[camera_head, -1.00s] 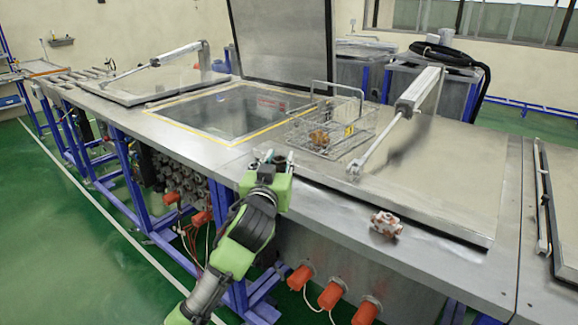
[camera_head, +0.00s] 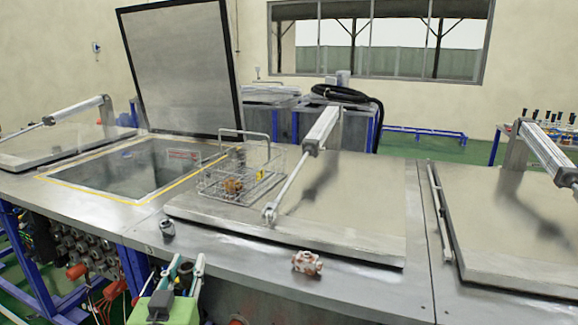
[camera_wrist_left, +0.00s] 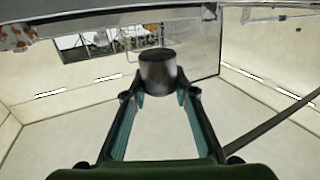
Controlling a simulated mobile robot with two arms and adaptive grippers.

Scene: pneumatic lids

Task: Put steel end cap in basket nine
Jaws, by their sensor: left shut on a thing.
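The steel end cap (camera_wrist_left: 158,70) is a short dark grey cylinder between the fingertips of my left gripper (camera_wrist_left: 160,94) in the left wrist view. The gripper is shut on it. In the head view my left gripper (camera_head: 182,270) is at the lower left, by the bench's front edge, with its fingers pointing up; the cap is hard to make out there. A wire basket (camera_head: 240,183) with a tall handle stands on the bench lid, beyond and right of the gripper. It holds a brownish part and a small yellow piece. I cannot read a number on it. My right gripper is out of view.
A small grey fitting (camera_head: 167,228) and a red-and-white valve part (camera_head: 307,262) sit on the bench front strip. A pneumatic arm (camera_head: 300,170) crosses the closed lid (camera_head: 350,210) right of the basket. An open tank (camera_head: 125,170) with a raised lid (camera_head: 180,70) lies left.

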